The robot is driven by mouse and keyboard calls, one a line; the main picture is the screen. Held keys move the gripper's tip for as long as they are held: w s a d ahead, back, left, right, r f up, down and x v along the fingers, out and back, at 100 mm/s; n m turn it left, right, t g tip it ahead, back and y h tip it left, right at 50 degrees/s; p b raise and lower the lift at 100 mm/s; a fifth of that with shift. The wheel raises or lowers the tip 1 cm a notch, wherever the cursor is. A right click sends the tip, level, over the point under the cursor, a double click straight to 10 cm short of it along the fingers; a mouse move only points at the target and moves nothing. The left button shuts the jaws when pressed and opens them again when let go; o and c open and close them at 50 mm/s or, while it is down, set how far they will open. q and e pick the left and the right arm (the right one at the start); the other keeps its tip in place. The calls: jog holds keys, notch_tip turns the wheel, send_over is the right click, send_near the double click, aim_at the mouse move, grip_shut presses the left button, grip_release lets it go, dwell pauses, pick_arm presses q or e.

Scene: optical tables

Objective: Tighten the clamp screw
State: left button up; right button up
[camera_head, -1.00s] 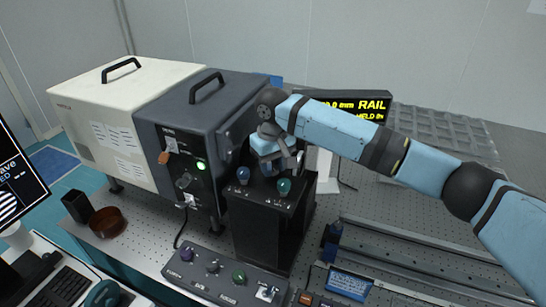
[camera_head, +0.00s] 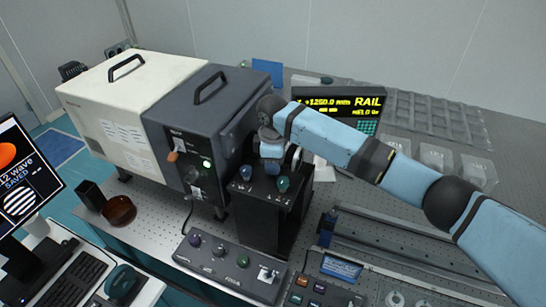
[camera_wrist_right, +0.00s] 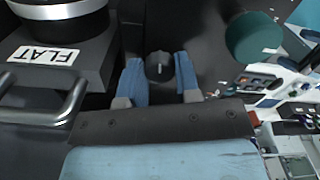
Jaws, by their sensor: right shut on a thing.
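A small dark round knob (camera_wrist_right: 160,67), which I take for the clamp screw, sits between the two blue fingers of my right gripper (camera_wrist_right: 159,82) in the wrist view. The right gripper is shut on it. In the head view the right gripper (camera_head: 271,155) is at the top of a tall black box (camera_head: 262,222), behind a blue knob (camera_head: 246,173) and a teal knob (camera_head: 283,184). The screw and fingertips are hard to make out there. The teal knob also shows in the wrist view (camera_wrist_right: 253,37), apart from the fingers. My left gripper is not in view.
A dark instrument housing (camera_head: 189,110) stands close left of the gripper. A plate labelled FLAT (camera_wrist_right: 58,54) and a metal handle (camera_wrist_right: 45,108) are near the fingers. A control box (camera_head: 225,268) stands in front, a rail (camera_head: 400,245) to the right, and a RAIL display (camera_head: 345,108) behind.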

jog(key=shift+r+n, duration=0.1)
jog(key=shift+n, duration=0.9)
jog(key=shift+n+p, duration=0.35)
jog(key=shift+n, duration=0.55)
jog(key=n, duration=0.3)
jog(key=shift+n, duration=0.3)
jog(key=n, duration=0.5)
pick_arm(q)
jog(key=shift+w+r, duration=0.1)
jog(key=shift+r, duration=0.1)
pick_arm(e)
jog(key=shift+n, duration=2.1)
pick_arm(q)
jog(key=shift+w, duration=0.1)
pick_arm(e)
jog(key=o, duration=0.9)
